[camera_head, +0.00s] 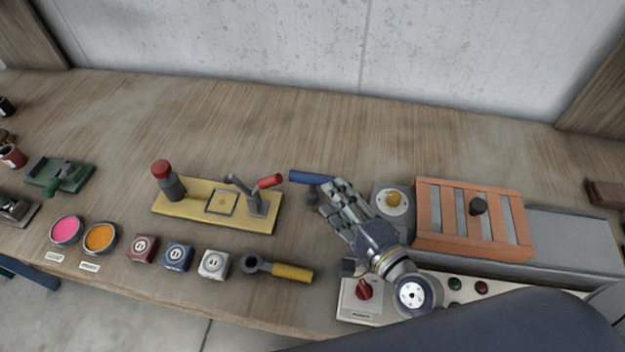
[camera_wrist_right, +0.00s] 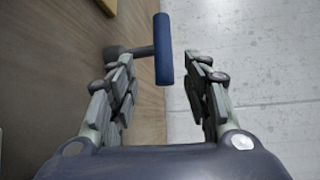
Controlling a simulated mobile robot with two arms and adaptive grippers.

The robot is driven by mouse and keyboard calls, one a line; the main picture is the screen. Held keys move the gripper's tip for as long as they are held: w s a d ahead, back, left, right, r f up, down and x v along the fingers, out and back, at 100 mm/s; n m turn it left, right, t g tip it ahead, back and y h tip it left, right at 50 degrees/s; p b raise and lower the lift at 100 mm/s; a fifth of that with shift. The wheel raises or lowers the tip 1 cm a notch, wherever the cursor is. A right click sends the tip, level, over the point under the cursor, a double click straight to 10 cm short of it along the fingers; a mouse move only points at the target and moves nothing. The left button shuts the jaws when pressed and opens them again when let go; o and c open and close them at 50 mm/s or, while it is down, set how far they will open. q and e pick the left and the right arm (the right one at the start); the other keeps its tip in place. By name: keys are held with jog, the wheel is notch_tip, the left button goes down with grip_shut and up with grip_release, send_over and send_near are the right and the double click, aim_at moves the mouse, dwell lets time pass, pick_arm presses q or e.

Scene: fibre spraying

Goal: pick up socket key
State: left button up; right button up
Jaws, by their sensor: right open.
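The socket key looks to be the T-shaped tool with a blue bar handle (camera_head: 311,178) and a dark grey shaft, standing on the bench right of the yellow clamp plate. In the right wrist view, its blue handle (camera_wrist_right: 163,48) is upright in the picture, ahead of and between the fingertips, with the grey shaft running left behind a finger. My right gripper (camera_head: 332,195) is open and empty in the head view, its fingertips close to the handle. The wrist view also shows the gripper (camera_wrist_right: 160,75) with fingers spread apart. My left gripper is out of view.
A yellow plate with a toggle clamp (camera_head: 172,208) lies left of the key. A yellow-handled ring tool (camera_head: 290,272) lies in front. An orange slatted cover (camera_head: 425,235) and a control panel with a red knob (camera_head: 363,290) stand right. The bench behind is clear.

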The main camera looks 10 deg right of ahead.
aim_at(312, 179)
jog(key=x, duration=0.1)
jog(key=p+x, duration=0.1)
jog(key=x, duration=0.2)
jog(key=shift+w+r, duration=0.2)
jog(key=shift+r, duration=0.05)
jog(key=shift+w+f+p, duration=0.15)
jog(key=shift+w+p, duration=0.1)
jog(key=shift+p, duration=0.05)
jog(key=shift+s, duration=0.1)
jog(key=shift+c, duration=0.4)
grip_shut()
